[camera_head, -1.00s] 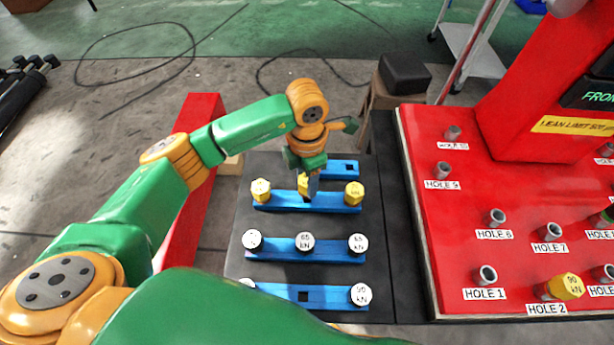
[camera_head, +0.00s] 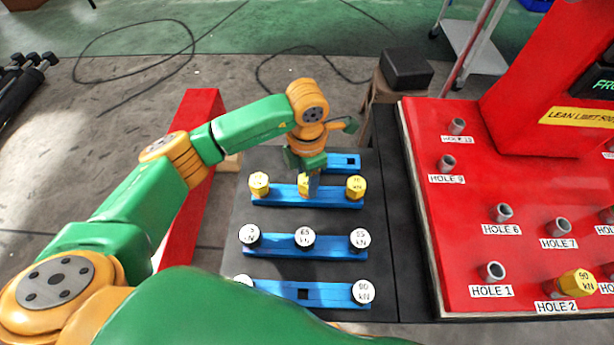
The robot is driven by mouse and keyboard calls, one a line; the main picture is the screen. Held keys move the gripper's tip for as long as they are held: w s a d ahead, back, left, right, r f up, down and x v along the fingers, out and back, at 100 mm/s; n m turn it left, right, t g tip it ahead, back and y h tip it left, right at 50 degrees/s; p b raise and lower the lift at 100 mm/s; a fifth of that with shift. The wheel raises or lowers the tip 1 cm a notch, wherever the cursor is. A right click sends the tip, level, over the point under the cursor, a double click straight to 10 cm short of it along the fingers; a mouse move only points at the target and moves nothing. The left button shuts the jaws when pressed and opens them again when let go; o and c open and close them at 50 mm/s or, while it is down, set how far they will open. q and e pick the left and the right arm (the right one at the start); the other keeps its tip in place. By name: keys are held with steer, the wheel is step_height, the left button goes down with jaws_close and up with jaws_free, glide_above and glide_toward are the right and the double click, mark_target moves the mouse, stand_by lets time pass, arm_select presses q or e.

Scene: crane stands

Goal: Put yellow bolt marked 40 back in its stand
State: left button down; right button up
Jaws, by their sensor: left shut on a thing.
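My left gripper (camera_head: 310,187) points down over the middle of the second blue stand from the back (camera_head: 330,202). It is shut on a yellow bolt (camera_head: 303,184), which is mostly hidden by the gripper, so its marking cannot be read. The bolt is at the stand's middle place; I cannot tell whether it is seated. Yellow bolts stand at the left end (camera_head: 259,185) and right end (camera_head: 356,187) of this stand. My right gripper is not in view.
Two blue stands with white-topped bolts (camera_head: 304,237) are nearer me. Another blue stand (camera_head: 343,162) is behind my gripper. A red board (camera_head: 470,238) with labelled holes is at right, with a yellow bolt (camera_head: 577,283) at hole 2. A black box (camera_head: 406,68) stands behind.

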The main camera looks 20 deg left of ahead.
arm_select(q)
steer(key=shift+f+b, duration=0.3)
steer(key=shift+f, duration=0.2)
steer(key=shift+c, duration=1.4)
jaws_free()
steer(key=shift+r, duration=0.1)
step_height(320, 180, up, 5)
steer(key=p, duration=0.4)
steer(key=shift+r, duration=0.1)
